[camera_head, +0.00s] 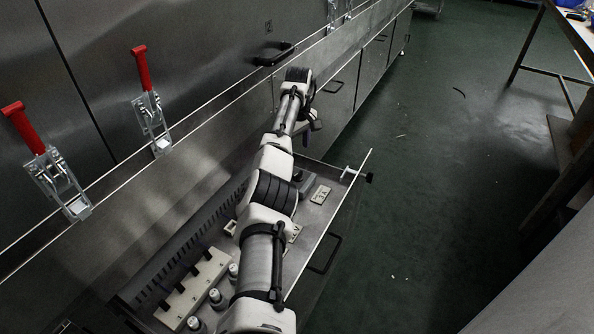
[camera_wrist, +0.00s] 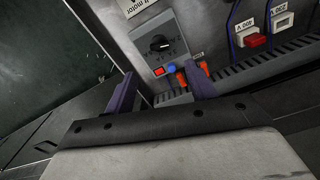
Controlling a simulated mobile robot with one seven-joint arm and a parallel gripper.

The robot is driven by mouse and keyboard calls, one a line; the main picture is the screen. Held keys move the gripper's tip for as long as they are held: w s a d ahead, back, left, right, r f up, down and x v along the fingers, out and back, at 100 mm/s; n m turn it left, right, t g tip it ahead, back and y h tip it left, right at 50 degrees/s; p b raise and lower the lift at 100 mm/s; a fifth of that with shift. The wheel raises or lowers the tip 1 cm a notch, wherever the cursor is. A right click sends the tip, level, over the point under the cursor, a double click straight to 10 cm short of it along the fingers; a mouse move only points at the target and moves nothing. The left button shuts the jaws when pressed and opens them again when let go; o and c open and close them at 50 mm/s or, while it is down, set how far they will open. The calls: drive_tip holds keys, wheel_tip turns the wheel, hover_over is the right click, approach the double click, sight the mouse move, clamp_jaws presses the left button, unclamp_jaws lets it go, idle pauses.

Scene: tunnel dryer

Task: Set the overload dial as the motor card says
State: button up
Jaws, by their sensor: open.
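The overload dial (camera_wrist: 160,44) is a black knob with a light pointer mark on a grey unit in the wrist view. In the head view my gripper (camera_head: 313,120) is small and mostly hidden by my arm.
Orange connectors (camera_wrist: 193,72), a red part (camera_wrist: 254,39) marked 400 V and a slotted duct (camera_wrist: 235,80) lie beside the dial. In the head view an open tray (camera_head: 325,228) under my arm holds several fittings. Red-handled clamps (camera_head: 142,68) line the steel wall.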

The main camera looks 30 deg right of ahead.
sight(298, 173)
wheel_tip(298, 173, down, 10)
drive_tip(key=shift+f+b, duration=0.1)
drive_tip(key=shift+b, duration=0.75)
drive_tip(key=c, duration=1)
